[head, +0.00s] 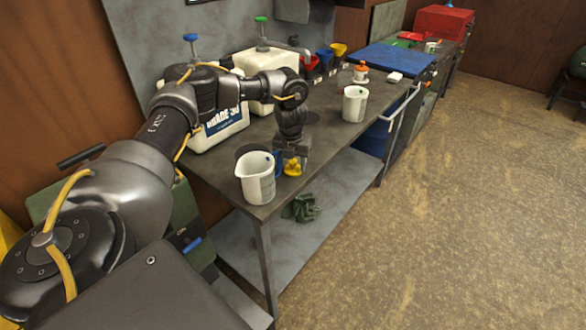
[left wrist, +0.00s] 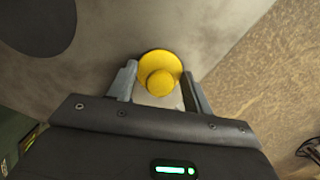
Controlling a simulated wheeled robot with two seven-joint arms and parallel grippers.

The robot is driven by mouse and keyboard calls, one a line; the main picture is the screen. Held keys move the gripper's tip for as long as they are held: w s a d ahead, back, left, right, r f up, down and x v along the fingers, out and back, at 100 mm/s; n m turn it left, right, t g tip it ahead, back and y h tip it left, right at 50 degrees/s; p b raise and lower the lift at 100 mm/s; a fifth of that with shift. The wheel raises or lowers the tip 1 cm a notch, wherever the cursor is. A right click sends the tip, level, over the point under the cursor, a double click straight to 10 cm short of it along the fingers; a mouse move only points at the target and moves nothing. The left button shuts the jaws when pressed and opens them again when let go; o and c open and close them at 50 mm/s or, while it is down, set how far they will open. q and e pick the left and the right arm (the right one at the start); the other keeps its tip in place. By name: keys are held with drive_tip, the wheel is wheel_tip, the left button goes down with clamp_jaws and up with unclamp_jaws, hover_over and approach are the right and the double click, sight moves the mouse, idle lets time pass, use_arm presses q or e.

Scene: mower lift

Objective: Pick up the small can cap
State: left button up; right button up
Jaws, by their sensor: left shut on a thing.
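The small can cap is a yellow round piece with a raised knob (left wrist: 160,68), between the two fingers of my left gripper (left wrist: 158,82). In the head view the cap (head: 293,168) shows just under my left gripper (head: 291,156), at the workbench's front edge next to a white measuring cup. My left gripper points down and is shut on the cap. I cannot tell whether the cap touches the benchtop. My right gripper is not in view.
The white measuring cup (head: 257,180) stands close left of the gripper on the workbench (head: 325,128). Another white cup (head: 354,104) stands farther back. White jugs (head: 217,125) stand by the wall. Green gloves (head: 301,208) lie on the lower shelf. The floor at right is clear.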

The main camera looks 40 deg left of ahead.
sight(294, 160)
use_arm(q)
drive_tip(key=shift+r, duration=0.1)
drive_tip(key=shift+r+b, duration=0.3)
drive_tip(key=shift+r, duration=0.15)
drive_tip(key=shift+d+r+b, duration=0.25)
drive_tip(key=shift+r+b, duration=0.15)
drive_tip(key=shift+r, duration=0.85)
drive_tip(key=s+d+r, duration=0.4)
drive_tip(key=d+r, duration=0.5)
drive_tip(key=d, duration=0.4)
drive_tip(key=shift+r, duration=0.25)
drive_tip(key=s+d+r+n+g, duration=0.1)
drive_tip(key=s+d+n, duration=0.3)
drive_tip(key=n, duration=1)
drive_tip(key=s+d+r+n+g, duration=0.1)
drive_tip(key=s+d+n, duration=0.3)
drive_tip(key=n, duration=0.9)
drive_tip(key=shift+s+d+r+n+g, duration=0.35)
drive_tip(key=shift+d+r, duration=0.5)
drive_tip(key=shift+d, duration=0.35)
